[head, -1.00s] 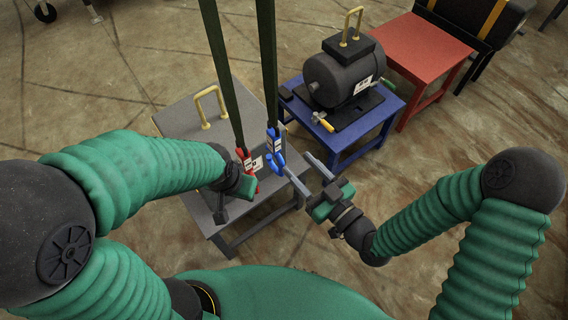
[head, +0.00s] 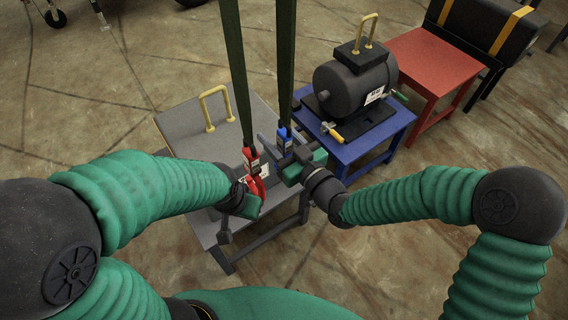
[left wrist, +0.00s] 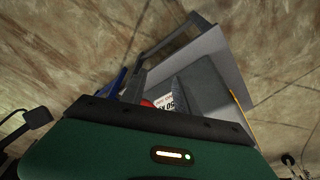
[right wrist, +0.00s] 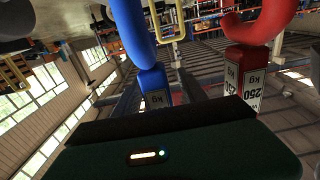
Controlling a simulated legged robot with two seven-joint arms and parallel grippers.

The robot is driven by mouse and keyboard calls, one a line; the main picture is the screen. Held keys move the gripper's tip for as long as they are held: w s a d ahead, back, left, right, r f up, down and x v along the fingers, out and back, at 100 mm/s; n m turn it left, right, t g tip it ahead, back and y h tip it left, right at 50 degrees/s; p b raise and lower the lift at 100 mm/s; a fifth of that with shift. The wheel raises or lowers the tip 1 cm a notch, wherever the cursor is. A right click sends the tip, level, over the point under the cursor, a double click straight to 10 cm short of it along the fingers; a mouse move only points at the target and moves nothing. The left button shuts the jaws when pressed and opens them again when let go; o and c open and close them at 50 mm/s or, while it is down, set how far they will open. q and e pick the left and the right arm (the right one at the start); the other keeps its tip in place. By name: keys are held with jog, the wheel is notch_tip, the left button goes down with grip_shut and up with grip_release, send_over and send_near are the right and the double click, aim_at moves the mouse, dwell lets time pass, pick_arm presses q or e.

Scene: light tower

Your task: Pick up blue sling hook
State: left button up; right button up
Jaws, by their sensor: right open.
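The blue sling hook (head: 284,140) hangs on a dark green strap at the right edge of the grey table. My right gripper (head: 277,143) is open, with its fingers around the blue hook's block or just beside it. In the right wrist view the blue hook (right wrist: 153,80) stands close in front, between the fingers. The red hook (head: 253,168) hangs on a second strap to the left. My left gripper (head: 248,193) is at the red hook. In the left wrist view a sliver of red (left wrist: 147,103) shows between its fingers, whose grip is unclear.
The two straps rise close together.

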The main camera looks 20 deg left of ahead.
jog(key=shift+d, duration=0.25)
grip_shut()
jog(key=shift+a, duration=0.1)
jog(key=shift+r, duration=0.2)
